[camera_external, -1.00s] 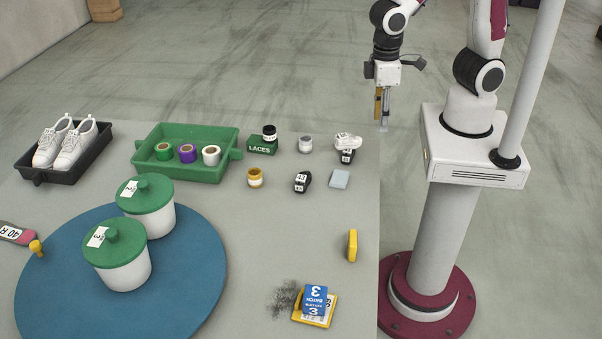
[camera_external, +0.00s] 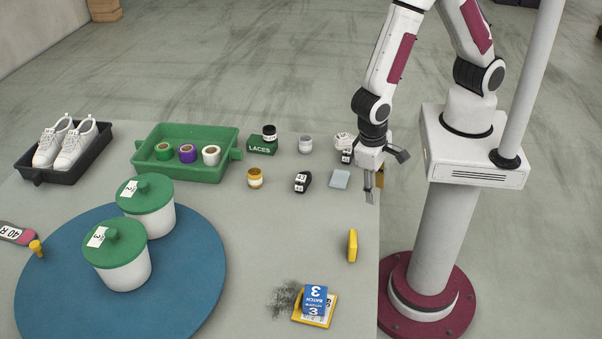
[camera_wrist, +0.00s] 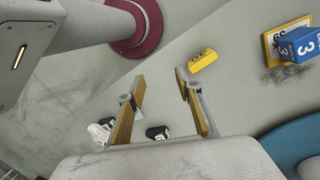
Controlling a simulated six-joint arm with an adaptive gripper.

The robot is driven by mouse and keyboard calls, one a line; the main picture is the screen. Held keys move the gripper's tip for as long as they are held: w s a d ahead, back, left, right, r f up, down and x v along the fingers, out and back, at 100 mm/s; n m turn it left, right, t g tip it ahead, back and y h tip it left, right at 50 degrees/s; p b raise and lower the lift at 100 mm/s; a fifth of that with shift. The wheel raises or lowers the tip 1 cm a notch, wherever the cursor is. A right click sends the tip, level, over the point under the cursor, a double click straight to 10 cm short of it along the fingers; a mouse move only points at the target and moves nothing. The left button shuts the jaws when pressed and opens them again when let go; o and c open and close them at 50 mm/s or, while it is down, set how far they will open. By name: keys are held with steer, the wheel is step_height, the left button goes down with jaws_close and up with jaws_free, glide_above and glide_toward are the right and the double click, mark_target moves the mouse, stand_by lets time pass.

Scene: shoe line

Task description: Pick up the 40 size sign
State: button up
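A yellow-framed sign (camera_external: 318,322) lies near the table's front edge, also visible in the wrist view (camera_wrist: 270,52). A blue block marked "BATCH 3" (camera_external: 315,299) lies on it and covers part of its number, so I cannot read it fully. The only "40" I can read is "40 R" on a pink-and-grey flat piece (camera_external: 15,234) at the far left. My gripper (camera_external: 374,190) is above the table's right edge, behind the yellow block and well away from the sign. In the wrist view my gripper (camera_wrist: 158,84) has its fingers apart with nothing held.
A grey-blue block (camera_external: 340,179), black labelled pieces (camera_external: 302,182) and small jars (camera_external: 255,178) lie left of my gripper. White pots (camera_external: 123,268) stand on the blue round mat (camera_external: 195,290).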

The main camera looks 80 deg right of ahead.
mark_target(353, 237)
steer(key=w+a+f+m, duration=0.1)
steer(key=a+f+m, duration=0.1)
steer(key=m, duration=0.1)
steer(key=w+a+f+m, duration=0.1)
steer(key=a+f+m, duration=0.1)
steer(key=m, duration=0.2)
steer(key=w+a+f+m+t+y, duration=0.1)
steer(key=w+a+f+m, duration=0.1)
steer(key=m, duration=0.2)
steer(key=shift+a, duration=0.15)
steer(key=shift+w+a+m, duration=0.1)
steer(key=shift+w+m, duration=0.05)
steer(key=shift+m, duration=0.65)
steer(key=shift+f, duration=1.25)
steer(key=shift+f, duration=0.1)
steer(key=shift+w+f, duration=0.1)
steer(key=shift+f, duration=2.4)
